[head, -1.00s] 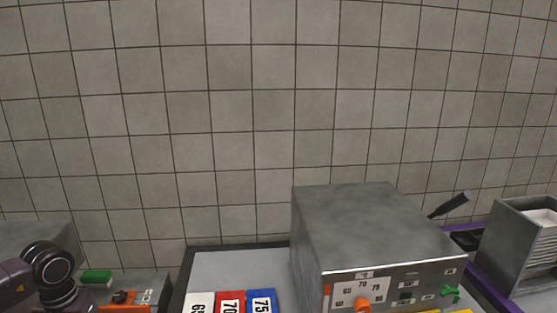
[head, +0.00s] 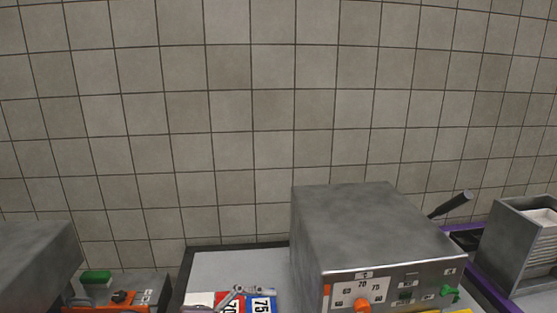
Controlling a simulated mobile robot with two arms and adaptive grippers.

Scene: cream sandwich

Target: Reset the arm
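Grey metal gripper parts (head: 240,293) show at the bottom edge of the head view, in front of the number cards. They look like my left gripper, with a bit of purple arm at the bottom edge to their left. Only a small part shows, so I cannot tell whether it is open or shut, or whether it touches the cards. The rest of the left arm is below the picture. My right arm and gripper are not in view.
A grey metal machine (head: 375,230) with an orange knob and green handle stands right of centre. Number cards (head: 262,303) lie to its left, partly covered. A smaller control box (head: 125,290) stands at the left, a grey metal container (head: 520,250) at the right. A tiled wall is behind.

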